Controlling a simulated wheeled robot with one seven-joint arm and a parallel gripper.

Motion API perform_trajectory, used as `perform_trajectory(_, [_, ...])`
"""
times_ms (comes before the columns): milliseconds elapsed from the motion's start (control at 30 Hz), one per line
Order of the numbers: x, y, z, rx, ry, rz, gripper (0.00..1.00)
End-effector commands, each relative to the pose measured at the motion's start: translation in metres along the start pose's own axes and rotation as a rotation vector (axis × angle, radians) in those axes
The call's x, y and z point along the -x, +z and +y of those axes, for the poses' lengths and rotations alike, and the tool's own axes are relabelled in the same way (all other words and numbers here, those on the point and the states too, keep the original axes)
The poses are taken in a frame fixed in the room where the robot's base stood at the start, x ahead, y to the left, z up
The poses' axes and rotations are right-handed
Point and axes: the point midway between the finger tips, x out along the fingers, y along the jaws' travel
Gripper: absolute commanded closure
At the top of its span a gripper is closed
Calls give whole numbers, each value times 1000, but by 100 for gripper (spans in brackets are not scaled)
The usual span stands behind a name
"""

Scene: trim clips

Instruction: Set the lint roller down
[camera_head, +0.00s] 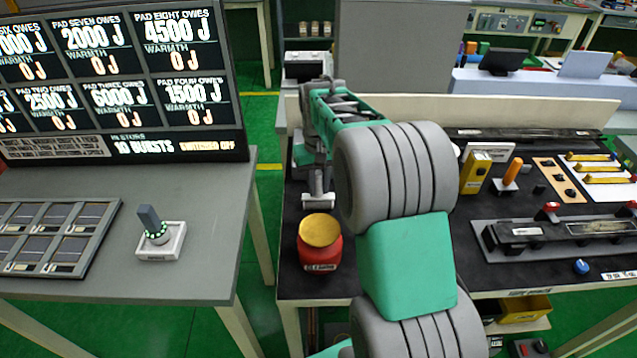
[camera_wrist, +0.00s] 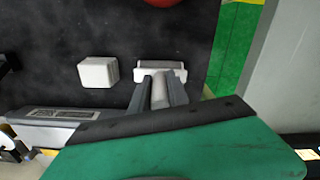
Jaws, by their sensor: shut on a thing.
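The lint roller has a pale crossbar-shaped head (camera_head: 318,202) and a grey handle. In the head view it hangs below my gripper (camera_head: 317,170), low over the dark mat (camera_head: 282,225) near its left edge. I cannot tell whether it touches the mat. In the wrist view the lint roller's handle (camera_wrist: 159,92) lies between the two grey fingers of my gripper (camera_wrist: 158,84), which are shut on it. The head extends beyond the fingertips. My arm hides part of the bench in the head view.
A red jar with a yellow lid (camera_head: 320,243) stands in front of the roller. A white block (camera_wrist: 98,72) lies beside it in the wrist view. A yellow device (camera_head: 475,172) and an orange-handled tool (camera_head: 512,172) stand right. Bare mat lies around the roller.

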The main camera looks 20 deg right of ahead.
Motion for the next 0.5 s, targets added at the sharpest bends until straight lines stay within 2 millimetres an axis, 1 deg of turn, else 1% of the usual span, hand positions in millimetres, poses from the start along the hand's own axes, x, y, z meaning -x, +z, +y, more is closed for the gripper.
perform_trajectory(167, [1, -1, 0, 0, 0, 4, 100])
perform_trajectory(300, [-3, -1, 0, 0, 0, 3, 100])
perform_trajectory(333, [-3, -1, 0, 0, 0, 3, 78])
perform_trajectory(500, [-2, 0, 0, 0, 0, 3, 64])
